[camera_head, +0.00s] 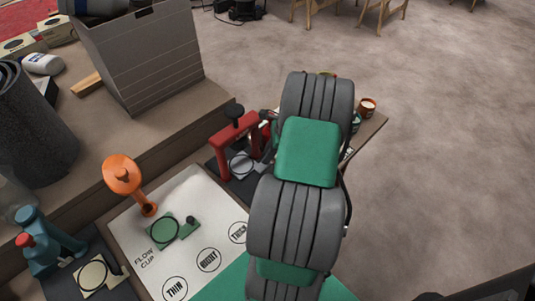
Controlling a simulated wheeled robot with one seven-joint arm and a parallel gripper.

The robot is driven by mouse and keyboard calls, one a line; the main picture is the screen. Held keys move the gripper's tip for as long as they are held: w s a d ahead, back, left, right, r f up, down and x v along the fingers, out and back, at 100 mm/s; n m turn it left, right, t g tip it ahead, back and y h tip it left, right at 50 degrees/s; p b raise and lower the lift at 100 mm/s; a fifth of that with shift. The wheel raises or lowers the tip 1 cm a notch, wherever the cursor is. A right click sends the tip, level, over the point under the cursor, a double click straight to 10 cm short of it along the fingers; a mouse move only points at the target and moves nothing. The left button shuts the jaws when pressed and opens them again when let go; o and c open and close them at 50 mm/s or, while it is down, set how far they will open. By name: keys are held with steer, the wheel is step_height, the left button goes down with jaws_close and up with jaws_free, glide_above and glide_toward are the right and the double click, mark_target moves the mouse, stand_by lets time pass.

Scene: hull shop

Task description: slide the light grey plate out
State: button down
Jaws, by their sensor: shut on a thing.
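The light grey plate (242,167) lies at the foot of a red clamp-like frame (221,151) with a black knob on top. A dark ring shows on the plate, between the frame's legs. The plate's right end runs toward my arm and is partly hidden. My grey and green arm stretches up the middle of the view, just right of the red frame. My gripper is hidden behind the arm, so its hold on the plate cannot be seen.
A white sheet (188,260) marked "FLOW CUP", "THIN", "RIGHT" and "THICK" carries a green plate (187,230) beside an orange stand (122,173). A blue stand (42,245) and cream plate (91,275) are lower left. A grey bin (145,60) stands behind. A small cup (367,106) stands far right.

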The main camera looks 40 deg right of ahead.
steer(key=s+p, duration=0.2)
steer(key=s, duration=0.4)
steer(key=s+p, duration=0.3)
steer(key=s, duration=0.3)
steer(key=shift+s+d+r, duration=0.1)
steer(key=shift+s+d, duration=0.1)
steer(key=shift+s, duration=0.2)
steer(key=c, duration=1.5)
jaws_free()
steer(key=shift+s, duration=0.2)
steer(key=shift+o, duration=1.1)
steer(key=shift+w, duration=0.15)
steer(key=v, duration=0.7)
steer(key=shift+r+p, duration=0.25)
steer(key=shift+p, duration=0.1)
steer(key=shift+d, duration=0.1)
